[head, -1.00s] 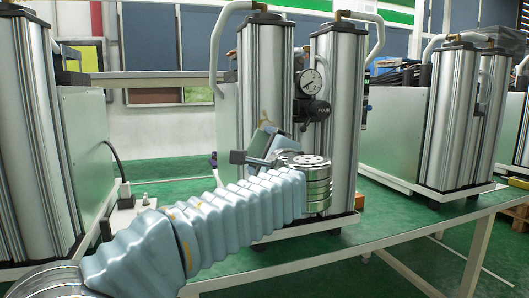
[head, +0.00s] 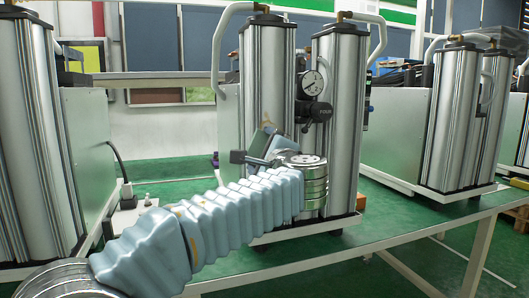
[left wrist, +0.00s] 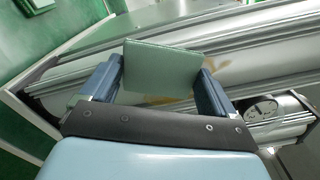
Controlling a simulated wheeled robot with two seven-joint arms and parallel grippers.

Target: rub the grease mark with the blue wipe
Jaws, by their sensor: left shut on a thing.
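My left gripper (head: 259,146) reaches from the lower left to the front of the middle pair of silver columns. It is shut on the blue wipe (head: 261,141), a flat pad. In the left wrist view the wipe (left wrist: 158,70) looks grey-green and square, held between the two blue fingers. The grease mark (left wrist: 160,100) is a brown smear on the silver column, partly hidden behind the wipe. In the head view a little of the mark (head: 268,119) shows just above the wipe. I cannot tell whether the wipe touches the column. My right gripper is not in view.
A round pressure gauge (head: 312,83) with a black valve sits between the middle columns, right of the gripper. More columns (head: 465,115) stand at the right and left on the green bench (head: 400,222). The bench between the units is mostly clear.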

